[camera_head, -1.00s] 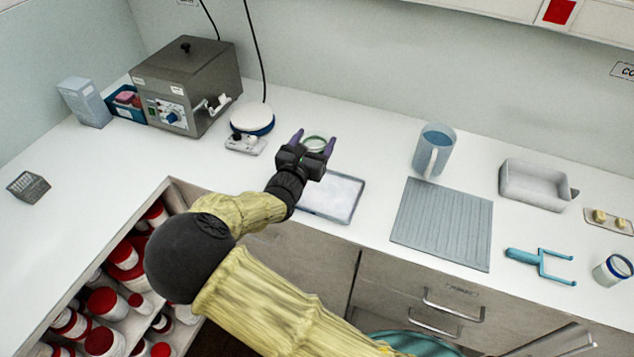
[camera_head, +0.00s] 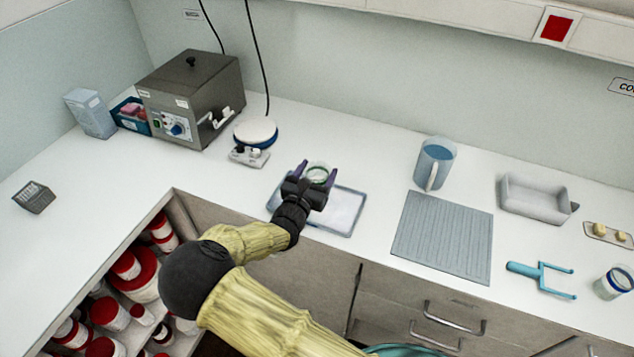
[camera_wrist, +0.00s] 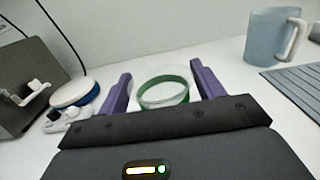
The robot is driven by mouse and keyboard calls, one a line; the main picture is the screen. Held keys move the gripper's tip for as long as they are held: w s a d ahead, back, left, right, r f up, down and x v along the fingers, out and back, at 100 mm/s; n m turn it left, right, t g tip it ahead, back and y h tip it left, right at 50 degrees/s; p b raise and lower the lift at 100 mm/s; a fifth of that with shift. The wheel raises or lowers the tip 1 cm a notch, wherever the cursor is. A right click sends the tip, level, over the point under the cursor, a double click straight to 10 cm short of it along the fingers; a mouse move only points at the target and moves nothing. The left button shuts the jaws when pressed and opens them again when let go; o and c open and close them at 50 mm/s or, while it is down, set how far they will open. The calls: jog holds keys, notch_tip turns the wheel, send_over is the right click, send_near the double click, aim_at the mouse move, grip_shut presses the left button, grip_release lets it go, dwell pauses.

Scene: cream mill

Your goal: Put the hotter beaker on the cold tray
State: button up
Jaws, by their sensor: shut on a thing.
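My gripper (camera_head: 316,178) is shut on a clear glass beaker with a green band (camera_head: 318,171); its purple fingers stand on either side of it. In the wrist view, the green-banded beaker (camera_wrist: 164,91) shows upright between the fingers. It is over or at the back part of a pale tray with a blue-grey rim (camera_head: 345,233); I cannot tell whether it touches. My gripper hides part of this tray. A second beaker, with a blue band (camera_head: 613,282), stands at the far right. Which beaker is hotter does not show.
A round white-topped plate (camera_head: 256,132) and a grey heating box (camera_head: 190,98) stand at left. A blue jug (camera_head: 435,163), grey ribbed mat (camera_head: 443,236), open grey tub (camera_head: 533,205) and blue fork-shaped tool (camera_head: 541,277) lie right. Counter between tray and mat is clear.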

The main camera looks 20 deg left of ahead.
jog(key=shift+f+p, duration=0.45)
jog(key=shift+f, duration=1.6)
jog(key=shift+f, duration=0.1)
jog(key=o, duration=1.1)
jog(key=shift+c, duration=0.2)
jog(key=shift+s, duration=0.1)
jog(key=s+a+b, duration=0.1)
jog(key=s+b, duration=0.1)
jog(key=s, duration=0.9)
jog(key=shift+s+b, duration=0.35)
jog(key=shift+s, duration=0.05)
